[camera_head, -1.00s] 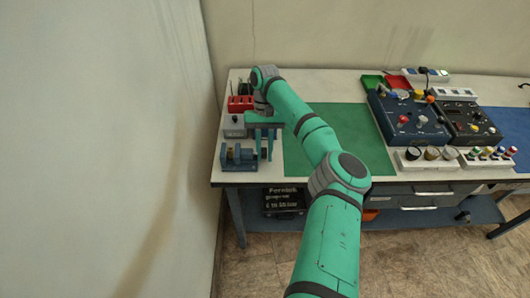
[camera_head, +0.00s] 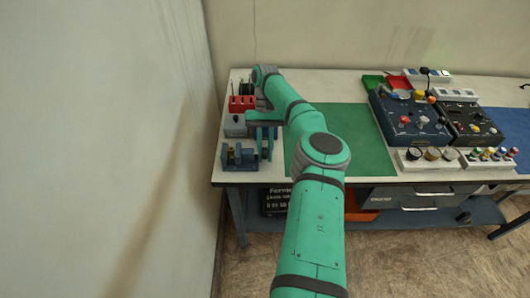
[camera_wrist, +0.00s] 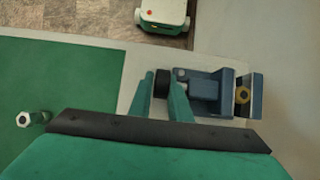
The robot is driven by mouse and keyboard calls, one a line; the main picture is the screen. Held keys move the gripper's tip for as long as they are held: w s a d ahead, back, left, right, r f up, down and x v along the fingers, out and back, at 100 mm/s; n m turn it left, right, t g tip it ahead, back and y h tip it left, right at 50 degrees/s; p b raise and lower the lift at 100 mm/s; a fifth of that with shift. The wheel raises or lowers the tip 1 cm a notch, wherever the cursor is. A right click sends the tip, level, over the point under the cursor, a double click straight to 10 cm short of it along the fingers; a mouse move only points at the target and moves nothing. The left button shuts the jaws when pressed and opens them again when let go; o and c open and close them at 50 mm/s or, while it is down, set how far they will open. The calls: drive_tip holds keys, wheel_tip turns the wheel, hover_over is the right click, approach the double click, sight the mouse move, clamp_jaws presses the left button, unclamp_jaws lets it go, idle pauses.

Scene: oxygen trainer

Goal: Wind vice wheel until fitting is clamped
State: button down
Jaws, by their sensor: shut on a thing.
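The blue vice (camera_head: 240,162) sits at the front left corner of the bench. In the wrist view the vice (camera_wrist: 212,88) lies on its pale top, with a dark round wheel (camera_wrist: 161,82) at its left end. My gripper (camera_wrist: 163,84) has one finger on each side of the wheel and is shut on it. In the head view my gripper (camera_head: 265,157) reaches down at the right end of the vice. A brass-coloured fitting (camera_wrist: 243,95) sits between the vice jaws at the right. I cannot tell whether both jaws touch it.
A grey box (camera_head: 234,126) and a red rack (camera_head: 242,103) stand behind the vice. A green mat (camera_head: 366,145) lies to the right, mostly clear. A wall rises close on the left.

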drive_tip(key=c, duration=2)
unclamp_jaws()
drive_tip(key=shift+d, duration=0.6)
drive_tip(key=shift+a, duration=0.1)
drive_tip(key=shift+s+a+f, duration=0.1)
drive_tip(key=shift+a+f, duration=0.05)
drive_tip(key=shift+a, duration=0.15)
drive_tip(key=shift+t, duration=0.5)
drive_tip(key=shift+t, duration=2.2)
drive_tip(key=shift+a+r+t, duration=0.1)
drive_tip(key=shift+r+t, duration=0.1)
drive_tip(key=shift+t, duration=1.7)
drive_tip(key=shift+t, duration=0.7)
drive_tip(key=shift+t, duration=0.5)
